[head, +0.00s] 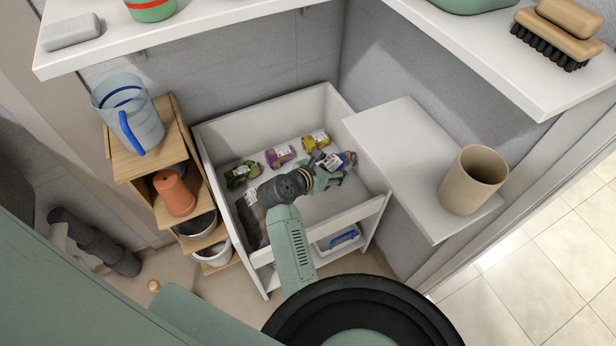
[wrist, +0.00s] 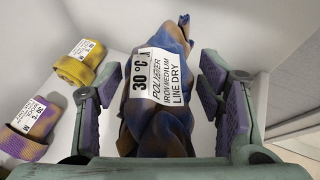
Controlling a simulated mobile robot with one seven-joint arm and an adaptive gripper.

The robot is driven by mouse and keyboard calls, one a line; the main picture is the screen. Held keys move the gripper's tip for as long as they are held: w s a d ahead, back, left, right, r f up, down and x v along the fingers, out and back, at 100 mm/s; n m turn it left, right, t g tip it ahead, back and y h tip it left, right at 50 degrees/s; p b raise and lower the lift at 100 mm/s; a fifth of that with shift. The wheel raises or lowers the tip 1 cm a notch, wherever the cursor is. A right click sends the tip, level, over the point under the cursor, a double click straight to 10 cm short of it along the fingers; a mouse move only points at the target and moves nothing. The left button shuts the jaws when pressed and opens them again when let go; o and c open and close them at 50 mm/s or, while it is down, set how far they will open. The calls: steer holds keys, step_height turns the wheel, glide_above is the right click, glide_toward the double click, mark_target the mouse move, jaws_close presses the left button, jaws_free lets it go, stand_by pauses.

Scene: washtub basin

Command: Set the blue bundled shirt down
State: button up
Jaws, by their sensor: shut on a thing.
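The blue bundled shirt (wrist: 176,140), blue with brown-orange patches, is in the middle of the wrist view. Its white label (wrist: 158,77) reads 30 °C, polyester, iron medium, line dry. My gripper (wrist: 160,90) is shut on it, with one finger on each side. In the head view my gripper (head: 332,174) is over the right part of the white basin (head: 210,130), and the blue shirt (head: 350,158) shows at its tips, partly hidden. I cannot tell whether the shirt touches the basin floor.
Yellow (head: 315,140), purple (head: 279,155) and green-brown (head: 241,174) bundles lie along the basin's back and left. A dark item (head: 250,222) is at its left front. A white ledge with a beige cup (head: 474,180) stands right; a wooden shelf with a blue jug (head: 128,112) stands left.

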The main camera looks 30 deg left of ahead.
step_height(320, 180, down, 9)
steer(key=shift+s+f, duration=0.1)
steer(key=shift+s, duration=0.05)
stand_by(0.4)
steer(key=o, duration=1.3)
steer(key=v, duration=0.7)
steer(key=shift+s+b, duration=0.2)
steer(key=shift+b, duration=0.1)
